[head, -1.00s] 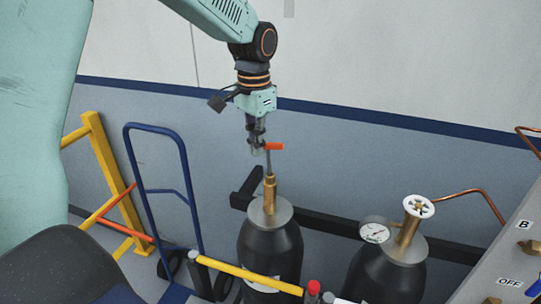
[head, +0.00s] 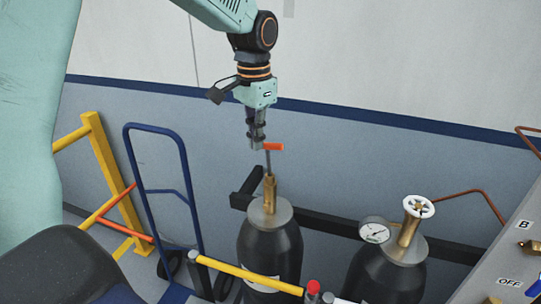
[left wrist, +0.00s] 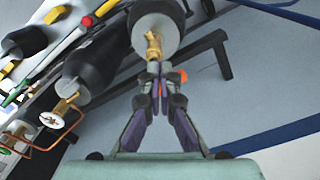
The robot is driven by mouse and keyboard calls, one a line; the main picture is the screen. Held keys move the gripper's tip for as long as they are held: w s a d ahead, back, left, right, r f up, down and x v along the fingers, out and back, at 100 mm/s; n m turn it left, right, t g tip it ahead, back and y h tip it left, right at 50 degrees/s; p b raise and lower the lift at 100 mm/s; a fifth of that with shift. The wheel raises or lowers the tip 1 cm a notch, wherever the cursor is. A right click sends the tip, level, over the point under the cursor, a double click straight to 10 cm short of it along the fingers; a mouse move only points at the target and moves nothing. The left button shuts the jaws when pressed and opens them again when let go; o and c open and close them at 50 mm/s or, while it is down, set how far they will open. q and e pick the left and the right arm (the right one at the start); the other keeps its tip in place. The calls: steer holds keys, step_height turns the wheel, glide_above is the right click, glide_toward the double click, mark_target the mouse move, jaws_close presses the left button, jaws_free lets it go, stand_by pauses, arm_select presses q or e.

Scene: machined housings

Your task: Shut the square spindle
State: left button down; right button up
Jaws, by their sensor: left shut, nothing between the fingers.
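The left gas cylinder (head: 270,250) is dark with a grey shoulder and a brass valve (head: 270,195) standing upright on top. A thin grey key stem (head: 267,163) rises from the valve and ends in an orange handle (head: 273,147). The square spindle itself cannot be made out under the stem. My left gripper (head: 257,147) points down, shut and empty, beside the left end of the handle. In the left wrist view the shut fingertips (left wrist: 160,76) lie in front of the brass valve (left wrist: 154,45), with orange (left wrist: 183,76) showing by the right finger. My right gripper is not in view.
A second cylinder (head: 385,275) with a white handwheel (head: 418,206) and a gauge (head: 374,231) stands to the right. A panel (head: 515,265) is at the right edge. A blue hand truck (head: 163,190) and yellow rail (head: 108,180) stand left. The wall is behind.

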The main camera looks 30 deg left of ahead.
arm_select(q)
step_height(320, 180, up, 6)
stand_by(0.8)
stand_by(0.5)
